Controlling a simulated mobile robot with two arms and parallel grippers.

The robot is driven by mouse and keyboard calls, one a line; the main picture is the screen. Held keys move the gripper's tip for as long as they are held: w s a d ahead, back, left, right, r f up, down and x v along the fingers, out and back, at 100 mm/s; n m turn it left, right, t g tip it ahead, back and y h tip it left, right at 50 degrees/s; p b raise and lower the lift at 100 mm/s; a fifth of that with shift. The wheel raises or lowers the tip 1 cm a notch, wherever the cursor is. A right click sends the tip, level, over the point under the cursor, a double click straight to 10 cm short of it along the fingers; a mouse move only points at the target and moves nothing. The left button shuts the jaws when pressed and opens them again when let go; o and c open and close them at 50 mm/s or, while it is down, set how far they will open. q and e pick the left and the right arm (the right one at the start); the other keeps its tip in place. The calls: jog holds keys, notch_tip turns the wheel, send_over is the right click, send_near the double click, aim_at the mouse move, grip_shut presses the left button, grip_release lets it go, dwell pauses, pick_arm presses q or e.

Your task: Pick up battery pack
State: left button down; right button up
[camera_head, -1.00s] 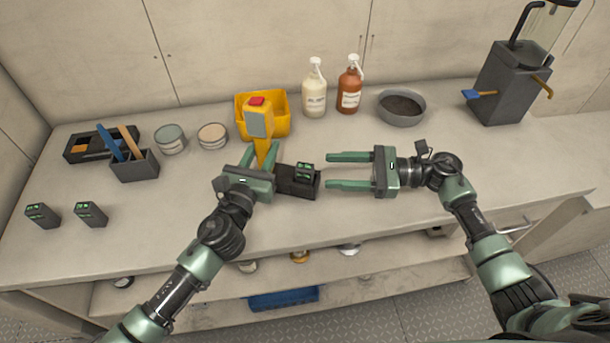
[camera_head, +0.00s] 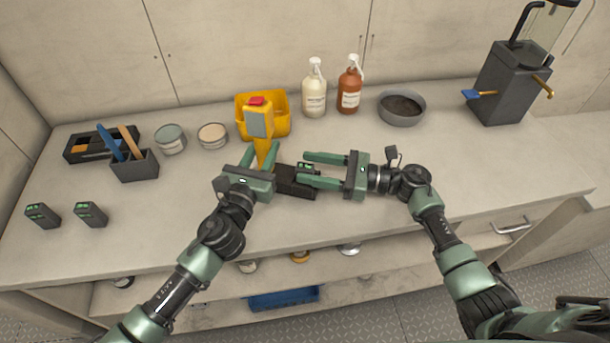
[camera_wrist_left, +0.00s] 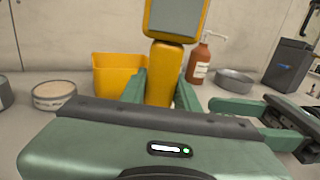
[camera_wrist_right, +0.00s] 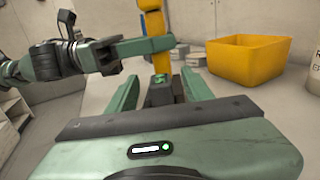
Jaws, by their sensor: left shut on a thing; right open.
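A yellow handheld device (camera_head: 258,122) with a grey face and red top stands upright on the counter. My left gripper (camera_head: 260,157) is shut on its yellow handle, which also shows in the left wrist view (camera_wrist_left: 164,75). A battery pack (camera_head: 305,167) with green marks sits at the right end of a black block (camera_head: 293,187) beside the handle. My right gripper (camera_head: 303,170) is open, its fingers on either side of the pack. In the right wrist view the pack (camera_wrist_right: 158,87) lies between the fingers; contact cannot be told. Two similar packs (camera_head: 42,215) (camera_head: 91,213) stand at the left.
A yellow bin (camera_head: 278,105) stands behind the device. Two pump bottles (camera_head: 314,95) (camera_head: 349,92) and a grey bowl (camera_head: 402,107) stand along the back. Tins (camera_head: 171,139) and a tool holder (camera_head: 135,166) are at the left.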

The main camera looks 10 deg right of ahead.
aim_at(305, 166)
jog(key=shift+x, duration=0.95)
grip_shut()
jog(key=shift+r, duration=0.15)
pick_arm(q)
jog(key=shift+f, duration=0.1)
jog(key=c, duration=1)
grip_release()
pick_arm(e)
notch_tip(305, 166, up, 18)
pick_arm(q)
jog(key=shift+o, duration=0.2)
